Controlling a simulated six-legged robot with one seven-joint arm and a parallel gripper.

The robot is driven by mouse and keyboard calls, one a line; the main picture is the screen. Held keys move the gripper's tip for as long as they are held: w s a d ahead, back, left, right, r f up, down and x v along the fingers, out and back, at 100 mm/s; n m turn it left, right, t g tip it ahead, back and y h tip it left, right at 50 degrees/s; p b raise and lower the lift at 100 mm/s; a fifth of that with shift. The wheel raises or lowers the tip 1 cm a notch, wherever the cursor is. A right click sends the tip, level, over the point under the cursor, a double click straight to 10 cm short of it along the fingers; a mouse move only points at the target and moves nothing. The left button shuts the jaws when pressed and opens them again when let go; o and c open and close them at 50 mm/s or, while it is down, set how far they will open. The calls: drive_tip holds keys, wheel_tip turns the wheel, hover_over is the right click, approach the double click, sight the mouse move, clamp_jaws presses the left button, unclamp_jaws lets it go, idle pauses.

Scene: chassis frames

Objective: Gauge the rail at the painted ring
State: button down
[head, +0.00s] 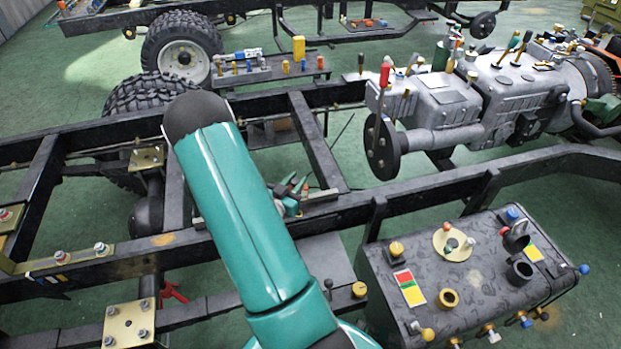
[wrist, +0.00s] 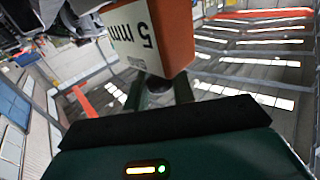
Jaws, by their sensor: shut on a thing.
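In the wrist view, my gripper (wrist: 161,92) shows two green fingers closed on the dark stem of a gauge (wrist: 158,38). The gauge is a block with orange sides and a white face marked "5 mm", upside down in this view. In the head view my teal arm reaches over the near black chassis rail (head: 345,208). Small green and red parts show beside the arm just above that rail; I cannot tell which belong to my gripper or the gauge. An orange-brown patch (head: 163,240) marks the rail to the left; I cannot tell whether it is the painted ring.
A dark tank (head: 470,270) with caps and fittings stands at the lower right. A grey gearbox (head: 500,95) with levers sits between the rails. A crossmember (head: 318,140) joins the rails. Two tyres (head: 182,50) stand at the upper left. Green floor shows between the frames.

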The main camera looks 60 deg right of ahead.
drive_tip(key=shift+w+a, duration=0.1)
drive_tip(key=c, duration=1.3)
unclamp_jaws()
drive_tip(key=shift+o, duration=0.2)
drive_tip(key=shift+a, duration=0.1)
drive_tip(key=a, duration=1.3)
drive_tip(key=shift+a, duration=0.3)
